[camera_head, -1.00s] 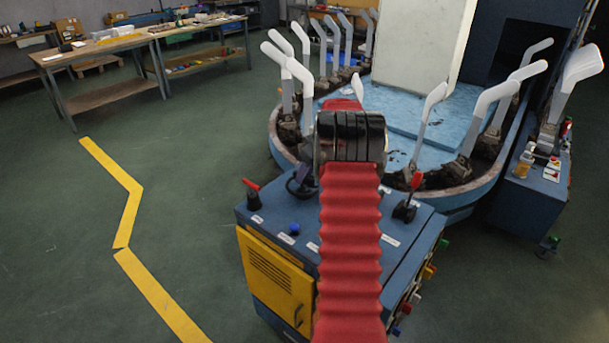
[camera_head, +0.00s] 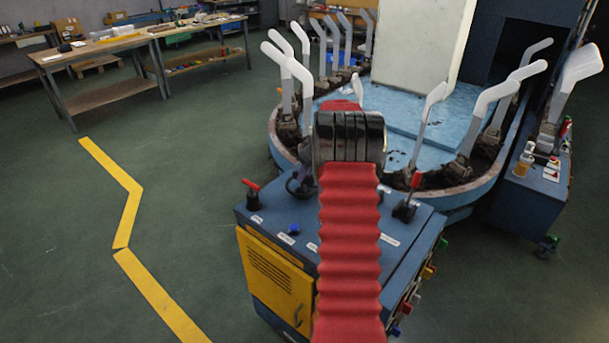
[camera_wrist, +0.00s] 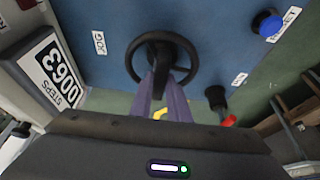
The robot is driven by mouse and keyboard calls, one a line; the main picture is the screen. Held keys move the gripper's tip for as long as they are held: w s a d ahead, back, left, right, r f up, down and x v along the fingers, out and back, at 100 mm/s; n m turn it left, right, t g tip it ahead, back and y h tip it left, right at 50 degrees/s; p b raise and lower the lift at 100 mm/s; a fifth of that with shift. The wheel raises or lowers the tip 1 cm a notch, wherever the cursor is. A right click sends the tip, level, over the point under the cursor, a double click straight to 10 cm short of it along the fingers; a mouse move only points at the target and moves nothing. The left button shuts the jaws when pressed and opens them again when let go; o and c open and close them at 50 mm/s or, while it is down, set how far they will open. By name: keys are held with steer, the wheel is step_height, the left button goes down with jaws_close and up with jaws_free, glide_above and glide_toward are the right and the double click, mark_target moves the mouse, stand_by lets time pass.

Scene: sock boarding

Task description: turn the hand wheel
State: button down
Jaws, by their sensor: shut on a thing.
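The hand wheel (camera_wrist: 187,48) is a black ring in the upper middle of the wrist view, on the blue panel of the console. My gripper (camera_wrist: 160,78) reaches up to it with two purple fingers, shut on the wheel near its hub and lower rim. The exact contact point is partly hidden by the fingers. In the head view the wheel (camera_head: 297,187) shows only in part, a dark curved shape left of my red arm, which hides the rest of it and the fingers.
In the head view, another red-tipped lever (camera_head: 405,208) stands right of my arm. Grey sock forms (camera_head: 497,95) ring the blue turntable.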

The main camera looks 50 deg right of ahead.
steer(key=shift+a+m, duration=0.1)
steer(key=shift+m, duration=0.3)
steer(key=m+h, duration=0.2)
steer(key=m, duration=0.3)
steer(key=shift+w+a, duration=0.1)
steer(key=shift+a, duration=0.05)
steer(key=shift+w+a+m+g+h, duration=0.1)
steer(key=shift+m+g+h, duration=0.4)
steer(key=shift+m, duration=0.95)
steer(key=shift+m+g+h, duration=0.4)
steer(key=shift+m+h, duration=0.1)
steer(key=shift+m, duration=0.95)
steer(key=c, duration=1.7)
jaws_free()
steer(key=v, duration=1.3)
steer(key=shift+a+r, duration=0.2)
steer(key=shift+r, duration=0.15)
